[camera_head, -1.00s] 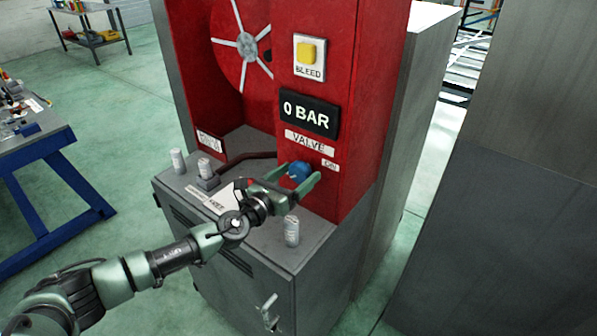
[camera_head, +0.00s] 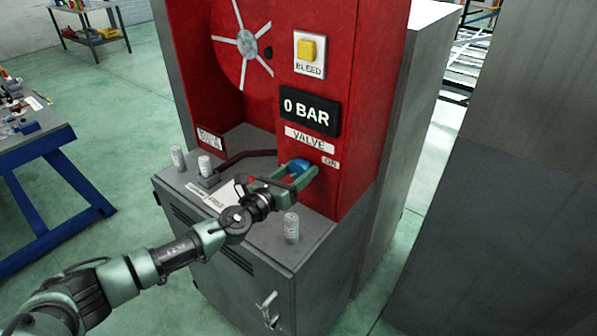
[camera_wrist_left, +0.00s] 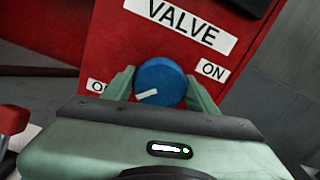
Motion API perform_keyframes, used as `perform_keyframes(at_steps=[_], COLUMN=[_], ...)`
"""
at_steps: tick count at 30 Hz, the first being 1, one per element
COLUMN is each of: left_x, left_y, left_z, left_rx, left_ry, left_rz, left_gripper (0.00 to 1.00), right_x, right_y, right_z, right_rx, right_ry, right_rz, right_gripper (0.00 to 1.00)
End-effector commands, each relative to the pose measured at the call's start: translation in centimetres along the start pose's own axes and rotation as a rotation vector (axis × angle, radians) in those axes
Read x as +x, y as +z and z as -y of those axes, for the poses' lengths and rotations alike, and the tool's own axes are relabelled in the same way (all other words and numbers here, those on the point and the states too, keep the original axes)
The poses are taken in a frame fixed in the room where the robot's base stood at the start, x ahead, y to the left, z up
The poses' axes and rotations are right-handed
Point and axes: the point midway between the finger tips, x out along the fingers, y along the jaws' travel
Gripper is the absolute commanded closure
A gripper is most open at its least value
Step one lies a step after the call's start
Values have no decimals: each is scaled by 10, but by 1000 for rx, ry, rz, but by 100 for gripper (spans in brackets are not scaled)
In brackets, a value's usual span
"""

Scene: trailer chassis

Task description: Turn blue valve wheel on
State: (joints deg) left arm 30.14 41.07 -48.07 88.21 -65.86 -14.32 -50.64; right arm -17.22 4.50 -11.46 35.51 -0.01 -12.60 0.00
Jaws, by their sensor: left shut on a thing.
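The blue valve wheel (camera_head: 299,167) is on the red panel (camera_head: 352,120) below the VALVE label (camera_head: 310,139). In the left wrist view the wheel (camera_wrist_left: 160,82) shows a white pointer line aimed to the lower left, toward the partly hidden label on the left. The ON label (camera_wrist_left: 212,70) is to its right. My left gripper (camera_head: 300,173) has its green fingers on both sides of the wheel and is shut on it. The display (camera_head: 309,112) reads 0 BAR. My right gripper is not in view.
A yellow BLEED button (camera_head: 308,49) is above the display. Several pale cylinders, one a can (camera_head: 291,228) by my forearm, stand on the grey cabinet top (camera_head: 262,240). A blue workbench (camera_head: 45,143) is at the left; a grey wall (camera_head: 500,200) is at the right.

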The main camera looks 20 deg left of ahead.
Motion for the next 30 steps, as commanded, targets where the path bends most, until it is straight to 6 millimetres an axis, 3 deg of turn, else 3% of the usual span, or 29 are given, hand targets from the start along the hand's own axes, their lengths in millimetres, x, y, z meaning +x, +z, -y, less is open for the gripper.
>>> perform_keyframes(at_steps=[12, 30], left_x=[0, 0], left_y=[-2, -1], left_z=[0, -1], left_rx=[-347, -918], left_ry=[1, 1], left_rz=[0, -1], left_gripper=[83, 83], right_x=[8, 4], right_y=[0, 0], right_z=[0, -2], right_rx=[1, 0], right_ry=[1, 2], right_rz=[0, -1], right_gripper=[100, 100])
